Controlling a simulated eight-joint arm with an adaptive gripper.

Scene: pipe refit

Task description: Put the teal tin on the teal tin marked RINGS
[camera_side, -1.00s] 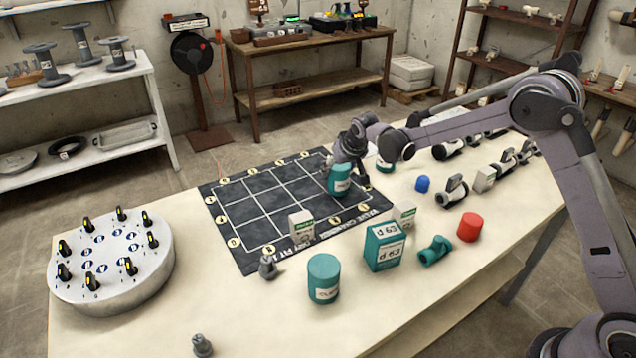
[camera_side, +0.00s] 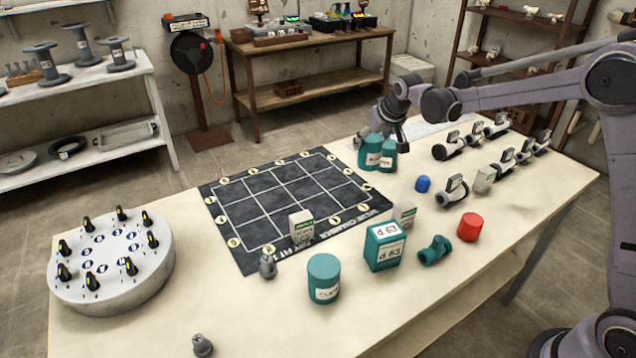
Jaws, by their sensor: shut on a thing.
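My gripper (camera_side: 388,136) points down at the far right of the dark mat, shut on a teal tin (camera_side: 369,150). The held tin is upright and appears just left of another teal tin (camera_side: 388,158), overlapping it in the picture. I cannot tell whether the two touch or whether the held one is clear of the table. A third teal tin (camera_side: 323,279) stands upright near the table's front, with a white label. The labels are too small to read, so I cannot tell which tin is marked RINGS.
The gridded mat (camera_side: 262,205) lies left of the tins. A teal box (camera_side: 384,247), teal pipe fitting (camera_side: 435,250), red cylinder (camera_side: 469,227) and blue piece (camera_side: 423,184) stand nearer. Several valves (camera_side: 447,150) line the right. A round grey drum (camera_side: 110,265) stands left.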

